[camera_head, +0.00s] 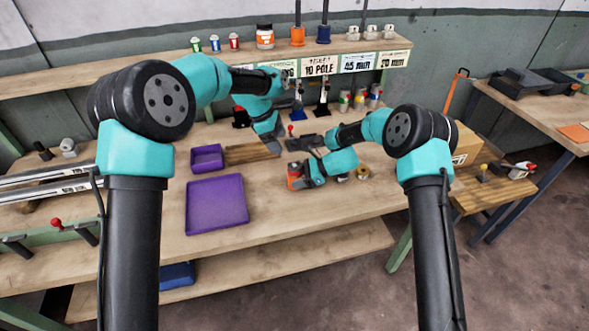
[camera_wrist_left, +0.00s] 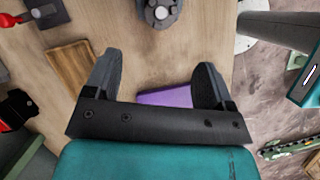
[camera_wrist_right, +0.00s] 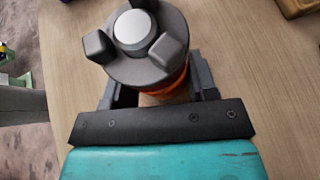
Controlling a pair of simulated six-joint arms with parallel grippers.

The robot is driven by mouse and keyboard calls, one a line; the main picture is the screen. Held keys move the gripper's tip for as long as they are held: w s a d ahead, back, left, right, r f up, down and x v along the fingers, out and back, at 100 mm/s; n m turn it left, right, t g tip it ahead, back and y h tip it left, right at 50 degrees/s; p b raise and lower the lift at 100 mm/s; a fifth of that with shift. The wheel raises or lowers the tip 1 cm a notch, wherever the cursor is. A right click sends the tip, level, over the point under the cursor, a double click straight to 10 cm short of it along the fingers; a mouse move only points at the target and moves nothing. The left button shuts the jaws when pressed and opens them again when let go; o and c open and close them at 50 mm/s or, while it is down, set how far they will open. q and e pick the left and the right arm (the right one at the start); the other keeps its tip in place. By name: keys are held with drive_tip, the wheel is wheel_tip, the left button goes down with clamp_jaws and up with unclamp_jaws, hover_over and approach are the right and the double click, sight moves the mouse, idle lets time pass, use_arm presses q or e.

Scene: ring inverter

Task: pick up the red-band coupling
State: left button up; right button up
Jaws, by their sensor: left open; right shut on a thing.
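The coupling (camera_head: 295,184) has a red-orange band and a dark grey body. In the right wrist view its lugged grey end (camera_wrist_right: 137,42) with a pale round centre faces the camera, and the band (camera_wrist_right: 165,90) shows below it. My right gripper (camera_head: 303,176) is shut on this coupling, a finger on each side; I cannot tell if it touches the bench. My left gripper (camera_head: 272,145) points down, open and empty, beside the wooden board. In the left wrist view its fingers (camera_wrist_left: 158,85) are apart, and the coupling (camera_wrist_left: 160,10) is at the top edge.
A large purple tray (camera_head: 216,204) and a small purple bin (camera_head: 206,158) lie left on the bench. The wooden board (camera_head: 247,153) lies beside the bin. Brass-coloured parts (camera_head: 362,173) lie right of my right gripper. A cardboard box (camera_head: 467,145) stands further right.

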sight(293, 165)
use_arm(q)
drive_tip(key=x, duration=0.6)
drive_tip(key=shift+d+f, duration=0.2)
drive_tip(key=shift+f, duration=0.15)
drive_tip(key=shift+d+x, duration=0.2)
drive_tip(key=shift+x, duration=2.4)
drive_tip(key=shift+r, duration=0.1)
drive_tip(key=c, duration=1.1)
